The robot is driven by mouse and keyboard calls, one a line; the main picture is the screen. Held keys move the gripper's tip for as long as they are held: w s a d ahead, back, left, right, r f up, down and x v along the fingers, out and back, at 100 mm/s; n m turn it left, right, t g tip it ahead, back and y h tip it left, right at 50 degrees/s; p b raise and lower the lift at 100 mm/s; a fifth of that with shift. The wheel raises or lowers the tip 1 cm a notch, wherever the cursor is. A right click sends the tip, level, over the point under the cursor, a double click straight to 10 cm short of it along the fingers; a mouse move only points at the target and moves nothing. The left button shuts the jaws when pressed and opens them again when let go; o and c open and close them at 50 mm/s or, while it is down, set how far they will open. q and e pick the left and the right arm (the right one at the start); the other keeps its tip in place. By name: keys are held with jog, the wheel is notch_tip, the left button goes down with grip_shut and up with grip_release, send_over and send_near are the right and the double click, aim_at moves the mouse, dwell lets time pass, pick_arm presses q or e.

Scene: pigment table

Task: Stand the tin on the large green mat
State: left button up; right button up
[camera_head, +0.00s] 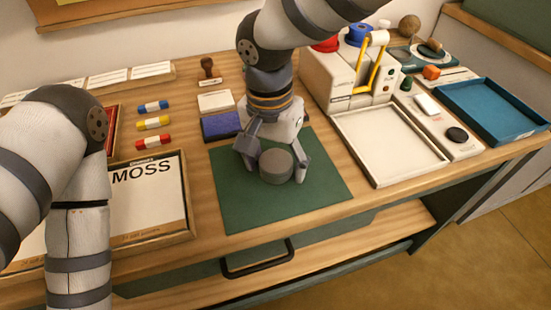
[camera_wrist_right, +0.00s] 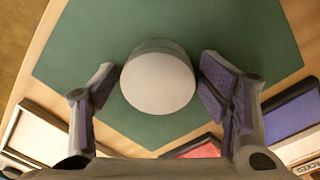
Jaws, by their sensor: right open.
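The tin (camera_head: 276,166) is a short grey cylinder standing upright on the large green mat (camera_head: 300,205). In the right wrist view the round pale lid of the tin (camera_wrist_right: 158,84) shows over the green mat (camera_wrist_right: 210,30). My right gripper (camera_head: 276,168) is open around the tin, one finger on each side. In the right wrist view a gap shows between the tin and each finger of the right gripper (camera_wrist_right: 158,88). My left arm comes in at the left of the head view, and its gripper is out of the frame.
A framed MOSS sheet (camera_head: 150,192) lies left of the mat. A blue pad (camera_head: 221,125) sits behind the mat. An empty white tray (camera_head: 388,143) and a blue tray (camera_head: 494,110) lie to the right. A drawer handle (camera_head: 257,261) sticks out at the table front.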

aim_at(272, 160)
notch_tip(272, 160, up, 13)
jog(key=shift+a+p, duration=0.3)
jog(key=shift+p, duration=0.05)
jog(key=shift+f, duration=0.1)
